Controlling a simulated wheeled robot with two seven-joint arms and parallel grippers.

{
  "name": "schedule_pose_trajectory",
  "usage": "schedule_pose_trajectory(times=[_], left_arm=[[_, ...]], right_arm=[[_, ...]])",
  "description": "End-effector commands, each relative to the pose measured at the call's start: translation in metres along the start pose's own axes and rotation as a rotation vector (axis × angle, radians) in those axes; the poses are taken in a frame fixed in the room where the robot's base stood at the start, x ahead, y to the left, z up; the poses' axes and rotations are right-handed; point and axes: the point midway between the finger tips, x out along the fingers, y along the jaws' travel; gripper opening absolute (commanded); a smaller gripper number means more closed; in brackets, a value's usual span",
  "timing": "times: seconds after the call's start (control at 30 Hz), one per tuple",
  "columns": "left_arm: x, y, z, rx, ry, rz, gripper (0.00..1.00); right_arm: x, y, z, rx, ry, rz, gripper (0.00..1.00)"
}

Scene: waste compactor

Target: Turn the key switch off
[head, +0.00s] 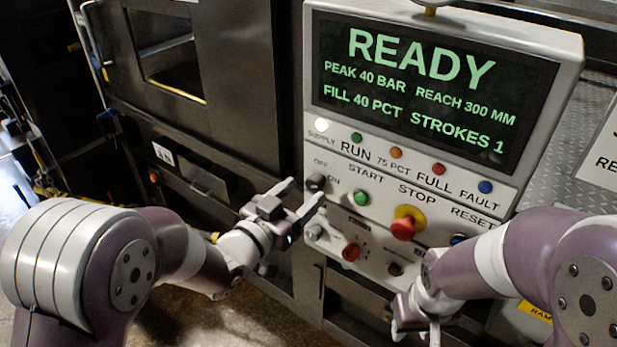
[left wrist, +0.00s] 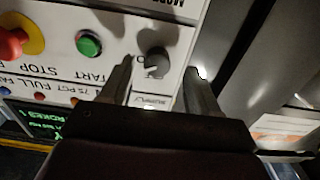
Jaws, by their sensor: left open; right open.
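The key switch (head: 316,182) is a dark round knob with OFF and ON labels at the left side of the white control panel. In the left wrist view the key switch (left wrist: 153,62) shows between the two fingertips, with a pale mark on its face. My left gripper (head: 304,193) is open and empty, its fingers pointing at the switch; I cannot tell whether they touch it. It also shows in the left wrist view (left wrist: 159,70). My right gripper (head: 418,328) is open, low in front of the panel's lower right part.
The screen (head: 421,88) reads READY, and the white supply lamp (head: 321,125) is lit. A green START button (head: 361,198) and red STOP button (head: 404,226) on yellow are right of the switch. A red knob (head: 351,252) sits below. A dark machine door (head: 170,55) stands left.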

Motion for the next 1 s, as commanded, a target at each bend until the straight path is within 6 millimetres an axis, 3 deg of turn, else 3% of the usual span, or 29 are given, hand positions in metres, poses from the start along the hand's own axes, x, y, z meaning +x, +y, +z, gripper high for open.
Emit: schedule_pose_trajectory(times=[0.2, 0.5, 0.53, 0.7, 1.0], left_arm=[[0.028, 0.000, -0.001, 0.000, -0.001, 0.001, 0.61], [0.032, 0.000, 0.001, 0.000, -0.001, -0.001, 0.61], [0.031, 0.000, 0.001, 0.000, -0.001, -0.001, 0.58], [0.031, 0.000, 0.001, 0.000, -0.001, -0.002, 0.05], [0.031, 0.000, 0.001, -0.020, 0.000, 0.000, 0.05]], right_arm=[[-0.014, 0.000, -0.002, 0.000, 0.000, 0.000, 0.43], [-0.014, 0.000, -0.001, 0.000, 0.000, 0.000, 0.43], [-0.014, 0.000, -0.001, 0.000, 0.000, 0.000, 0.43], [-0.014, 0.000, -0.002, 0.000, 0.000, 0.000, 0.43], [-0.012, 0.000, -0.001, 0.000, 0.000, 0.000, 0.43]])
